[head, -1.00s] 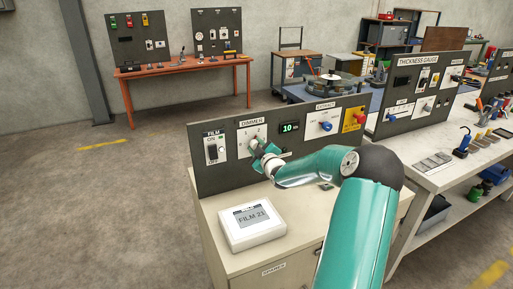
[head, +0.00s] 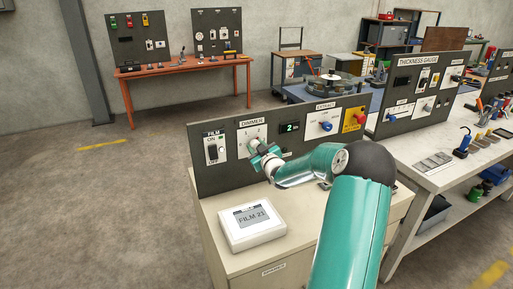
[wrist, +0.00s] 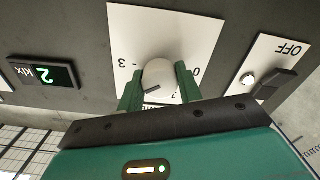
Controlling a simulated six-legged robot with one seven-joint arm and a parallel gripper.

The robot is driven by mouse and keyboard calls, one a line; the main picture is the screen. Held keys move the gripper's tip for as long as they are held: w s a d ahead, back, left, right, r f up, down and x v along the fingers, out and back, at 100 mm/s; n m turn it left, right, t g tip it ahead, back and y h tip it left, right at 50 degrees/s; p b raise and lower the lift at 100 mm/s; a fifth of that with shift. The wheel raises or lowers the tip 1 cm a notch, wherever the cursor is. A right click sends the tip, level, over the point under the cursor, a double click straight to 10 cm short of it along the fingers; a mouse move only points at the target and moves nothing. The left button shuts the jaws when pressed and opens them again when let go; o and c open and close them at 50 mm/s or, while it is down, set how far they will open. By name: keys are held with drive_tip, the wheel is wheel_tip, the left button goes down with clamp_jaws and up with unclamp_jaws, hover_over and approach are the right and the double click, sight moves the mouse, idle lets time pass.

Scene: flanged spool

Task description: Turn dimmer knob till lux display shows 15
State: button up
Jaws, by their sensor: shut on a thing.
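The dimmer knob (wrist: 158,75) is a pale round knob on a white scale plate (wrist: 195,32) on the dark panel. My gripper (head: 262,157) covers it in the head view. In the wrist view its two green fingers stand on either side of the knob, shut on it. The wrist picture is upside down; parts of the scale digits are hidden by the fingers and knob. The display (head: 289,127) right of the dimmer plate shows a green 2. In the wrist view the display (wrist: 44,73) reads 2 with klx beside it.
Left of the dimmer is the FILM switch (head: 212,151). To the right are the blue EXTRACT knob (head: 325,126) and a red button (head: 359,117) on yellow. A white box with a FILM 21 screen (head: 252,226) lies on the bench top below, left of my arm.

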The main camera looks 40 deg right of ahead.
drive_tip(key=m, duration=0.7)
idle(0.5)
drive_tip(key=shift+f, duration=0.1)
drive_tip(key=o, duration=1)
drive_tip(key=shift+s, duration=0.1)
drive_tip(key=v, duration=1.3)
drive_tip(key=shift+s+a, duration=0.15)
drive_tip(key=shift+s, duration=0.2)
